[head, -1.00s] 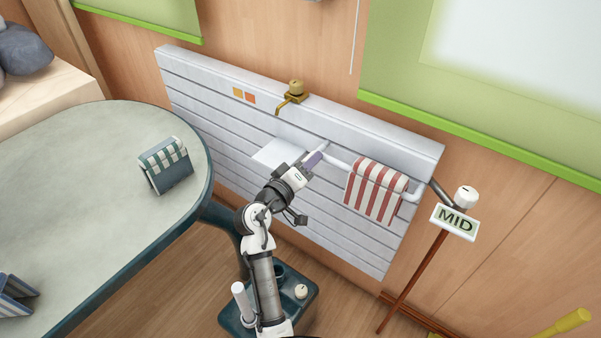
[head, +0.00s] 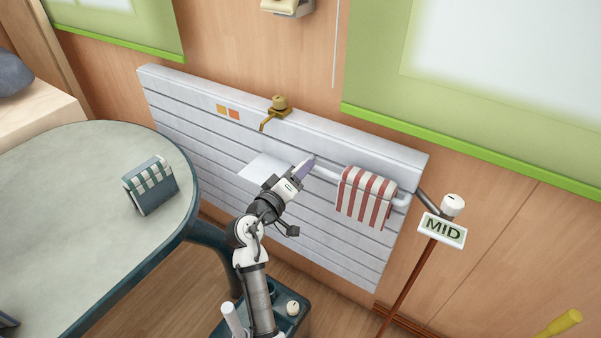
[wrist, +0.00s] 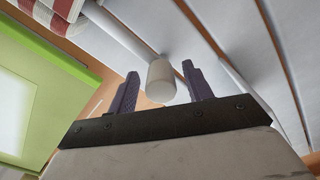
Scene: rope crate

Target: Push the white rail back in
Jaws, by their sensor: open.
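The white rail (head: 326,174) runs along the front of the grey slatted radiator (head: 200,125), with a red-and-white striped towel (head: 364,198) hanging over it. My gripper (head: 306,166) is at the rail's left end. In the wrist view, the rail's rounded white end (wrist: 161,82) shows in the gap between the two purple fingers of my open gripper (wrist: 160,70). Clear gaps show on both sides of it. I cannot tell whether the rail end touches the gripper. The rail's far end is out of the wrist view.
A white flat panel (head: 264,169) juts out left of my gripper. A brass tap (head: 278,107) is on the radiator's top. A post with a MID sign (head: 442,231) stands at the right. A grey table (head: 90,200) with a striped object (head: 150,185) fills the left.

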